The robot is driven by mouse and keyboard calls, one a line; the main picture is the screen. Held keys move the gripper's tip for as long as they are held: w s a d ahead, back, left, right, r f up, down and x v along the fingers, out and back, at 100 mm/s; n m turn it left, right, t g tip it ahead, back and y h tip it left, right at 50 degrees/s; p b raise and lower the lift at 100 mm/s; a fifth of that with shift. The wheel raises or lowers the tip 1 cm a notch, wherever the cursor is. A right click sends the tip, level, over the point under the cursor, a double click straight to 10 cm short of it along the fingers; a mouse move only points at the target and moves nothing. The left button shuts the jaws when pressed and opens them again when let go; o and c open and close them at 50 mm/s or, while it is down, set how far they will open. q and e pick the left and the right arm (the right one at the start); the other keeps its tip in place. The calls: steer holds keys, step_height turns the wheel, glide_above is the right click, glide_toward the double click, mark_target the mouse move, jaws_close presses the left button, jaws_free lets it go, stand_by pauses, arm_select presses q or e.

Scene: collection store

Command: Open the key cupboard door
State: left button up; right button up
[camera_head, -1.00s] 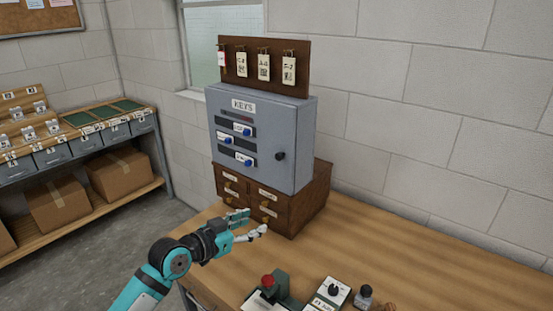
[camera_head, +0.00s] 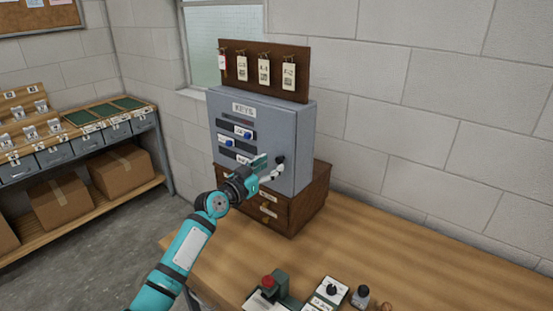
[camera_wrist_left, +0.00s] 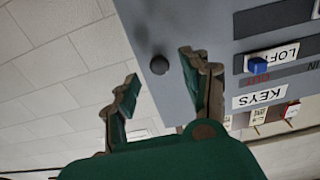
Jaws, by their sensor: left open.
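The grey key cupboard (camera_head: 295,120) stands on a brown drawer unit, its door shut, with a KEYS label and blue-knobbed sliders on the front. Its dark round door knob (camera_head: 281,160) sits at the right side of the door; the left wrist view also shows the knob (camera_wrist_left: 159,64). My left gripper (camera_head: 270,170) is open just in front of the door, close to the knob. In the left wrist view the knob shows beyond and between the two open fingers (camera_wrist_left: 160,75). I cannot tell whether a finger touches it. My right gripper is not in view.
The drawer unit (camera_head: 300,212) rests on the wooden table (camera_head: 400,255). A board with hanging tags (camera_head: 264,70) stands above the cupboard. A red-topped green device (camera_head: 272,285) and a small box with a dial (camera_head: 328,292) lie near the front. The table's right part is clear.

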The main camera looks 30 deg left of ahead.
mark_target(278, 161)
arm_select(q)
steer(key=shift+w+d, duration=0.15)
steer(key=shift+w, duration=1.7)
jaws_close()
